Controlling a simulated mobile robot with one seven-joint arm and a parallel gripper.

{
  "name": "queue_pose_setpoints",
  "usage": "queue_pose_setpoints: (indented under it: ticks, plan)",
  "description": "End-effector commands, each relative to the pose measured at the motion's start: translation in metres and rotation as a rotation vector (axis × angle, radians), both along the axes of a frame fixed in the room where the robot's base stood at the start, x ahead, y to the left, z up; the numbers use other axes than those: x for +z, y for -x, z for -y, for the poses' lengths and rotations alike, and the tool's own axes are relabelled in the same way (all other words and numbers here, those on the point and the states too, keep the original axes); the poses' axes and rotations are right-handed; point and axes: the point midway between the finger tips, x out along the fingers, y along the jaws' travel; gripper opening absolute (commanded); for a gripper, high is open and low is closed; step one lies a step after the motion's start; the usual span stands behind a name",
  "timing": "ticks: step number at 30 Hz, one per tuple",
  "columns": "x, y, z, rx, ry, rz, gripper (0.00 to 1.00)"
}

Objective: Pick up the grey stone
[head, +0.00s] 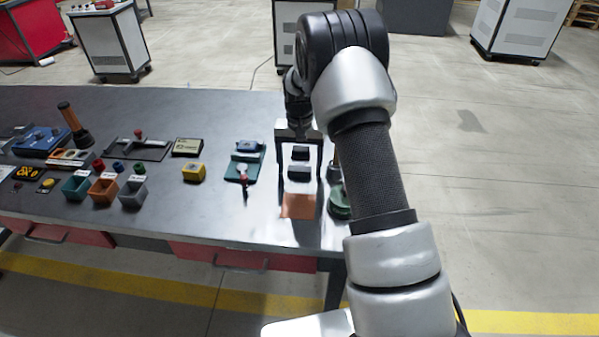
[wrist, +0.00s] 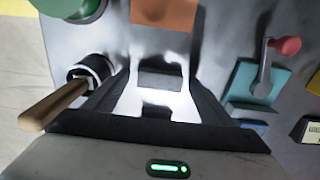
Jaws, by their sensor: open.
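The grey stone (head: 299,172) is a small dark grey rectangular block on the dark tabletop, just beyond an orange-brown mat. In the wrist view the grey stone (wrist: 160,75) shows between my finger ends. My gripper (head: 299,164) is open and points down over the table, a finger to each side of the stone; no contact with it is visible. The gripper (wrist: 160,84) also shows in the wrist view. A second, blacker block (head: 300,152) lies just behind the stone; in the wrist view it is closer to the palm.
The orange-brown mat (head: 298,206) lies in front of the stone. A green round object (head: 340,203) and a wooden-handled tool (wrist: 52,106) are close to one side. A teal fixture with a red-knobbed lever (head: 244,172) stands to the left, then a yellow block (head: 194,172).

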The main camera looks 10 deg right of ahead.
Motion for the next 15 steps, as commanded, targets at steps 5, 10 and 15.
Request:
queue_pose_setpoints:
  ticks: [5,10,15]
  plan:
    - [-0.0001,-0.0002,0.0,0.0,-0.001,0.001,0.77]
    - [0.0,-0.0002,0.0,0.0,0.0,0.001,0.51]
    - [0.0004,-0.0004,0.0,0.0,-0.001,0.001,0.29]
